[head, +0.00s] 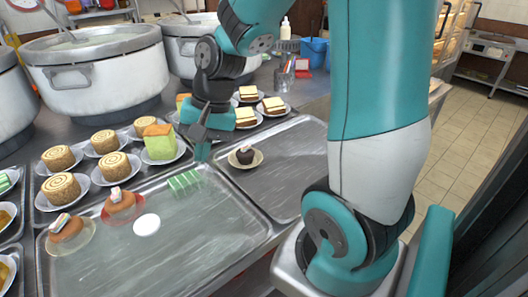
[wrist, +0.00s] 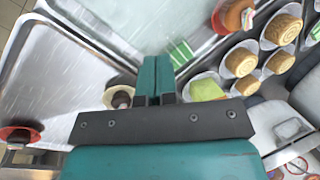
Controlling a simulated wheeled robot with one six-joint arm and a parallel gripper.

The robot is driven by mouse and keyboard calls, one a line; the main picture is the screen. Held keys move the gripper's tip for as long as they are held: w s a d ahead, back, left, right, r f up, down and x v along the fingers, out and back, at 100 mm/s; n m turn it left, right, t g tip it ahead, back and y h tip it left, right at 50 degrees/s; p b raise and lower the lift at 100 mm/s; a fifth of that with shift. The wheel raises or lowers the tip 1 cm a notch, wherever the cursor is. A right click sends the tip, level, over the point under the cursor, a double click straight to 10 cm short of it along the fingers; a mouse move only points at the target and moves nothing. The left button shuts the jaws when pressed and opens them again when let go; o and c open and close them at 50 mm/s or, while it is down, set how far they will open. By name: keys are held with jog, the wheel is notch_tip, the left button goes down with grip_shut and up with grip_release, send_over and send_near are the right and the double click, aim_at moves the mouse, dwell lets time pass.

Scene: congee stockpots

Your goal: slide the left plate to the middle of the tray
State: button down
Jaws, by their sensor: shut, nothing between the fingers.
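A pale beige plate (head: 258,161) with a dark cupcake (head: 245,155) sits at the left side of the right-hand metal tray (head: 285,165). In the wrist view, the same plate (wrist: 113,101) is just left of my fingers, partly hidden behind the gripper body. My gripper (head: 202,152) is shut and empty, pointing down near the tray's left edge, left of the plate. It also shows in the wrist view (wrist: 155,62). I cannot tell whether it touches the plate. A red plate with a dark item (wrist: 18,135) shows at the far left in the wrist view.
The front tray (head: 190,245) holds a green striped cake (head: 183,182), a white disc (head: 146,225) and two brown cakes. Roll cakes (head: 60,187) on plates stand behind it. Large pots (head: 100,75) stand at the back. The right tray's middle looks clear.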

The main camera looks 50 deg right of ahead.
jog(key=d+f+m, duration=0.3)
jog(key=d+m, duration=0.2)
jog(key=d, duration=0.2)
jog(key=d+f+m, duration=0.3)
jog(key=d+m, duration=0.2)
jog(key=d, duration=0.3)
jog(key=m+h, duration=0.2)
jog(key=m, duration=0.9)
send_near(261, 160)
jog(key=shift+t, duration=0.3)
jog(key=s+d+f, duration=0.2)
jog(key=s, duration=0.1)
jog(key=s+d+f, duration=0.1)
jog(key=s+f, duration=0.1)
jog(key=s+d+f, duration=0.2)
jog(key=s, duration=0.1)
jog(key=shift+s+d+f, duration=0.15)
jog(key=shift+s+d, duration=0.2)
jog(key=shift+d, duration=0.05)
jog(key=w+a, duration=0.2)
jog(key=w, duration=0.1)
jog(key=w+a, duration=0.2)
jog(key=w, duration=0.1)
jog(key=w+a+p, duration=0.1)
jog(key=w+a, duration=0.1)
jog(key=w, duration=0.1)
jog(key=shift+w+a, duration=0.1)
jog(key=shift+w, duration=0.3)
jog(key=shift+w+a+f, duration=0.1)
jog(key=shift+f, duration=0.75)
